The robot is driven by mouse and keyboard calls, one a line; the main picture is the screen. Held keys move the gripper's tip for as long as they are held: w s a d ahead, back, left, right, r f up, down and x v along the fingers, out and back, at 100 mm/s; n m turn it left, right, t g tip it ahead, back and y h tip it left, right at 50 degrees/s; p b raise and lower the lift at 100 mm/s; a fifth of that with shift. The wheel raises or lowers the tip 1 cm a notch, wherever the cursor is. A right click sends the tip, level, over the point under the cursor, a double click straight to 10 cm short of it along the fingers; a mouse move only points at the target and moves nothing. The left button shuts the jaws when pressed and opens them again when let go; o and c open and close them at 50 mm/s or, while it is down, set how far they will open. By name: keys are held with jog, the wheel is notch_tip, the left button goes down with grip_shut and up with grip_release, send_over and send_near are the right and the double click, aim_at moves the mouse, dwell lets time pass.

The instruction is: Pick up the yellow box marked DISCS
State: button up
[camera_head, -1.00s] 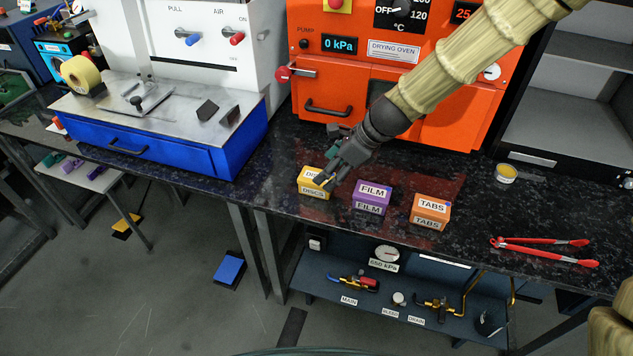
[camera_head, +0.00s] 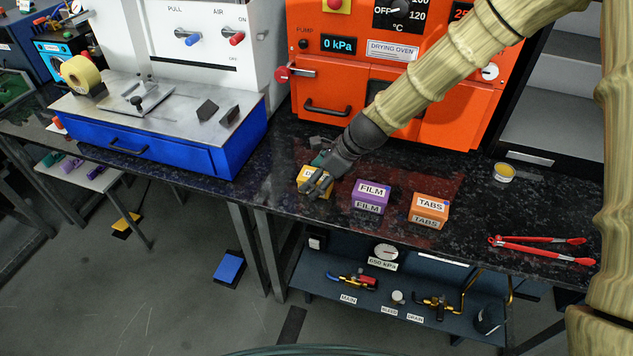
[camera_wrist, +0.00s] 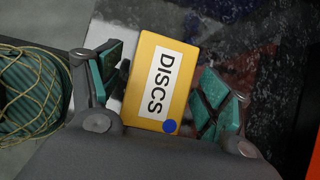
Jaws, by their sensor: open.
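The yellow box marked DISCS (camera_wrist: 162,82) lies between the two open fingers of my gripper (camera_wrist: 165,85) in the wrist view, with dark gaps on both sides. Its white label and a blue dot at one corner show. In the head view the yellow box (camera_head: 305,176) is on the dark counter, mostly hidden by my gripper (camera_head: 318,186). The gripper is open and sits over the box; whether it touches it I cannot tell.
The purple FILM box (camera_head: 371,194) stands just right of my gripper, and the orange TABS box (camera_head: 429,209) beyond it. Red tongs (camera_head: 542,249) and a small yellow-topped tub (camera_head: 504,172) lie farther right. The orange drying oven (camera_head: 335,75) stands behind.

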jog(key=c, duration=1.2)
jog(key=shift+o, duration=0.2)
jog(key=shift+r, duration=0.1)
